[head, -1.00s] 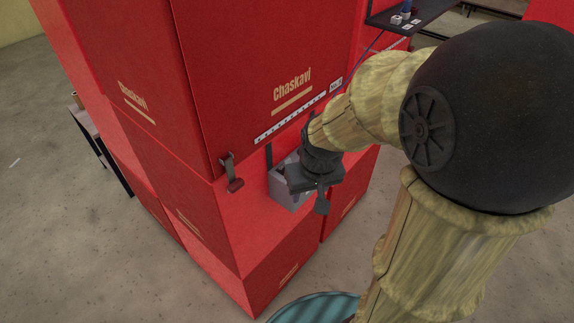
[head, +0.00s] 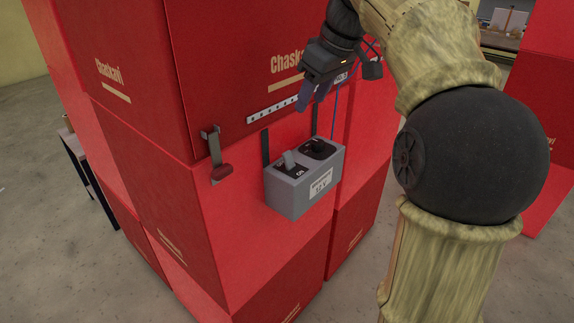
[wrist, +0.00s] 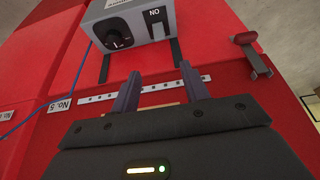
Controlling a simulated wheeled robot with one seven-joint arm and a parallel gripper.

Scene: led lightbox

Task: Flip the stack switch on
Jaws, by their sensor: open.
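The grey switch box (head: 305,182) hangs on the side of the red stack by dark straps. Its top face carries a lever switch (head: 289,160) beside the letters ON, and a round black knob (head: 318,147). The lever stands up at a tilt; I cannot tell its setting. In the wrist view the box shows at the top, with the knob (wrist: 124,27) and the pale lever (wrist: 158,26). My gripper (head: 313,97) is above and behind the box in the head view, apart from it. Its fingers (wrist: 158,88) are spread and empty.
The red stack (head: 150,100) fills the middle. A hook with a red handle (head: 217,165) sticks out left of the box. A white dotted strip (head: 272,109) runs behind, and a blue cable (head: 334,110) hangs at the right. A small table (head: 80,160) stands at the left.

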